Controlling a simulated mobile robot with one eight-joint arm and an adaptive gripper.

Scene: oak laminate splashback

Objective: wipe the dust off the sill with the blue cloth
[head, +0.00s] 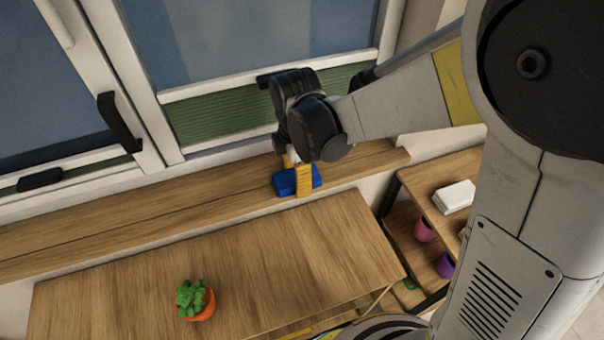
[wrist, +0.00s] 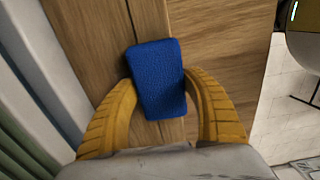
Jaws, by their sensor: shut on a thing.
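The blue cloth (head: 287,183) is a folded pad at the right part of the wooden sill (head: 130,220) in the head view. In the wrist view the blue cloth (wrist: 158,78) lies between the two yellow fingers. My gripper (head: 301,182) is shut on it and points down at the sill; the wrist view shows my gripper (wrist: 160,105) with a finger on each side of the cloth. The cloth is at or just above the sill surface; I cannot tell whether it touches. I cannot make out dust on the sill.
A window with a dark handle (head: 120,122) rises behind the sill. A wooden table (head: 250,250) stands in front, with a succulent in an orange pot (head: 202,306). At the right, a shelf (head: 410,180) holds a white block (head: 455,197), a pink pot (head: 424,230) and a purple pot (head: 445,265). The sill's left stretch is clear.

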